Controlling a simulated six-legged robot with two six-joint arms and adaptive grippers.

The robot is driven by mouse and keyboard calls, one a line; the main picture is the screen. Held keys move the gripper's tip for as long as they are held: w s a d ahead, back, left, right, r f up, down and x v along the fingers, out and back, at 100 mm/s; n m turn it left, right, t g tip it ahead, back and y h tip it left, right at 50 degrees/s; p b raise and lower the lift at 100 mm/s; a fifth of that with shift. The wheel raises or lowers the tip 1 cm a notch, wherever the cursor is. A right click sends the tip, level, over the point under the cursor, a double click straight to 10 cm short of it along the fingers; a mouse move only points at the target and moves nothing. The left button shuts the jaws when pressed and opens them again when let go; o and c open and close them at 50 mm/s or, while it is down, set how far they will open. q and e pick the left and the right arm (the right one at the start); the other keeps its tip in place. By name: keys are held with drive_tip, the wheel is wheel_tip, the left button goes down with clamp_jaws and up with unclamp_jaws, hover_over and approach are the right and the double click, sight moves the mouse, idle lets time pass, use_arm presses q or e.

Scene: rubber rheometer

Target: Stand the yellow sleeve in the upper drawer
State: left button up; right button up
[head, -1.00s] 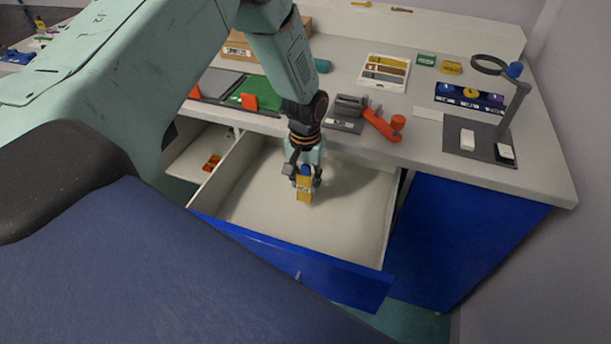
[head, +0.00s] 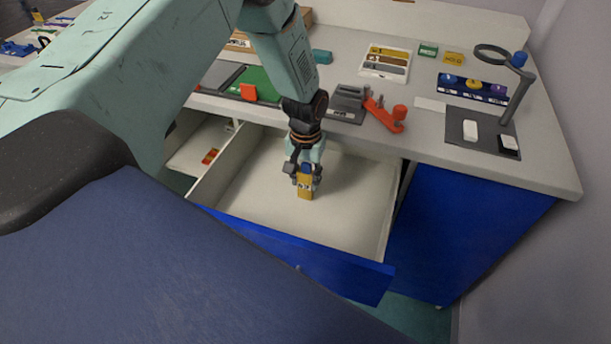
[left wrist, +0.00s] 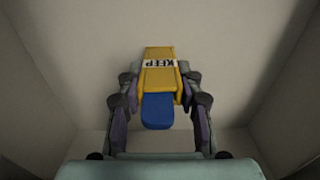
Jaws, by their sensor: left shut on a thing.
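The yellow sleeve (head: 305,188) with a blue end is in my left gripper (head: 305,174), inside the open upper drawer (head: 350,208). The sleeve is upright, its blue end up between the fingers. In the left wrist view, my left gripper (left wrist: 160,108) is shut on the sleeve (left wrist: 158,76), and its white "KEEP" label shows. The drawer floor is behind it. I cannot tell whether the sleeve's lower end touches the floor. My right gripper is not in view.
The drawer is otherwise empty around the sleeve. A lower compartment at left holds a small red item (head: 210,156).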

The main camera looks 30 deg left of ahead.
use_arm(q)
drive_tip(key=shift+s+f, duration=0.1)
drive_tip(key=shift+f, duration=0.15)
drive_tip(key=o, duration=1.2)
drive_tip(key=shift+r+p, duration=6.25)
drive_tip(key=shift+r, duration=0.75)
